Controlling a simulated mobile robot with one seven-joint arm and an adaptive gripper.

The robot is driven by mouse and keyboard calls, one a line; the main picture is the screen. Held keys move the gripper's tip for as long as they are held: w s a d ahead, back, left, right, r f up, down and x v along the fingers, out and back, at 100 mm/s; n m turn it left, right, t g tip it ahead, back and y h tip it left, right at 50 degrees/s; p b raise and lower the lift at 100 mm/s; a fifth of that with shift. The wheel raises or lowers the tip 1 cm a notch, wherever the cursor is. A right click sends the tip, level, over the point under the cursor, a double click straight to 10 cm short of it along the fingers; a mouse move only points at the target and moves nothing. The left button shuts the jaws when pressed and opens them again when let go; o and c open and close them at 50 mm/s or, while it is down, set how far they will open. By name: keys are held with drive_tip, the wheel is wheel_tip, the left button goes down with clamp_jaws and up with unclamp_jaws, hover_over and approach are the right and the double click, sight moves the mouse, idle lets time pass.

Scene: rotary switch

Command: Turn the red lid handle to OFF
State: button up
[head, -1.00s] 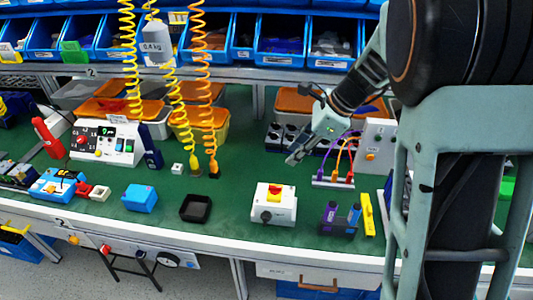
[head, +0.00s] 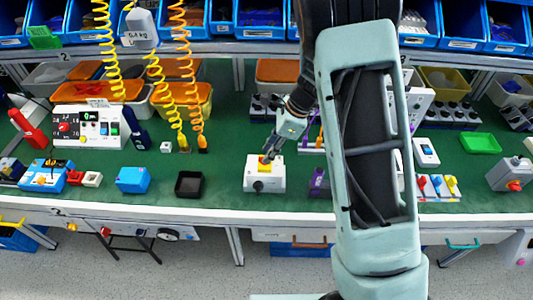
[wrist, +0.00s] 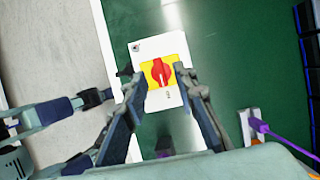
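The switch box (head: 265,181) is white and stands near the front of the green bench. On its top is a yellow plate, which shows in the wrist view (wrist: 149,83), with a red lid handle (wrist: 160,72) in its middle. A pale bar on the handle points down in the wrist view; I cannot read the labels. My gripper (wrist: 156,82) is open, with one fingertip on each side of the handle. I cannot tell whether either touches it. In the head view my gripper (head: 269,154) is above the box lid and hides part of it.
A black tray (head: 189,184) and a blue box (head: 132,179) stand left of the switch box. A purple item (head: 318,183) is close on its right. Coiled yellow and orange cables hang at the back left. A purple cable (wrist: 268,131) shows right of my gripper.

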drive_tip(key=shift+x, duration=1.05)
clamp_jaws()
